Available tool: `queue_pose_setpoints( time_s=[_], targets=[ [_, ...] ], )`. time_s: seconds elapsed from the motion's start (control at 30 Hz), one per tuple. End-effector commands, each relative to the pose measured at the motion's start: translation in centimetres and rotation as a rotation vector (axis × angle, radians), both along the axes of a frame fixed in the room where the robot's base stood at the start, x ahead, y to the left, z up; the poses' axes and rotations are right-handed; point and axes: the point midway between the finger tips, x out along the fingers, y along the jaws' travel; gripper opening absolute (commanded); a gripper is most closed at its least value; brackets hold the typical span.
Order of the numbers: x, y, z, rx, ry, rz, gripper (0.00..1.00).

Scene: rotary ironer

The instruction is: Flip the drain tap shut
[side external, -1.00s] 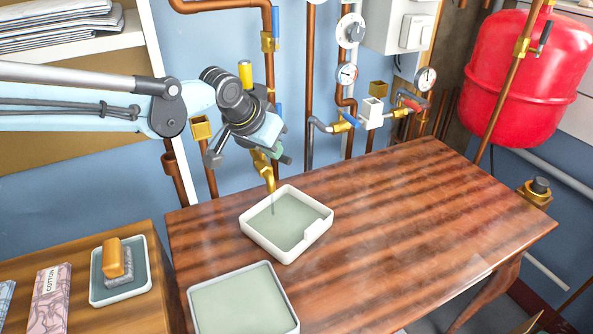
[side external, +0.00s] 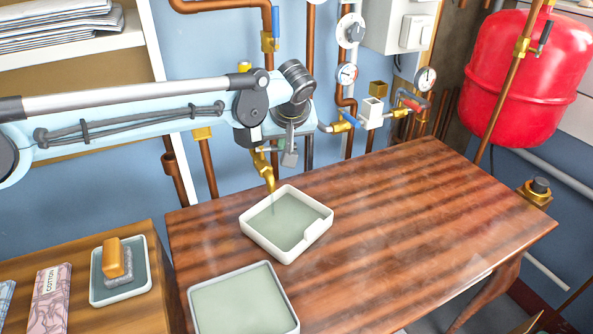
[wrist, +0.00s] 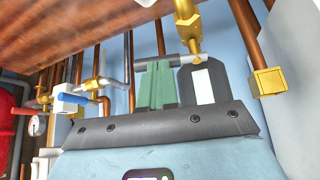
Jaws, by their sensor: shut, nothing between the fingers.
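The brass drain tap (side external: 264,168) hangs on the wall with its spout over a white tray (side external: 318,228). A thin stream seems to run from the spout into the tray. In the wrist view the tap's brass body (wrist: 187,22) is at the top, with a grey bar (wrist: 160,65) reaching left from it. My gripper (side external: 289,160) is shut and empty, pointing down just right of the tap. In the wrist view my gripper (wrist: 181,72) is close under the bar. A green part (wrist: 158,92) overlaps the finger area; I cannot tell whether they touch.
Copper pipes (side external: 308,150) stand behind the tap. A second tray (side external: 245,300) lies at the front of the wooden table (side external: 410,210), whose right part is clear. A red tank (side external: 520,75) hangs far right.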

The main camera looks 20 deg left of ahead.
Motion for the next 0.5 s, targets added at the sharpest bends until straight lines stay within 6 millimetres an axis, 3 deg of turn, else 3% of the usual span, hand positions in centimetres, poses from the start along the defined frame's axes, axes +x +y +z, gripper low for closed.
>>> queue_pose_setpoints(
  time_s=[0.5],
  targets=[
    [-0.5, 1.4, 0.0, 0.0, 0.001, -0.001, 0.0]
  ],
)
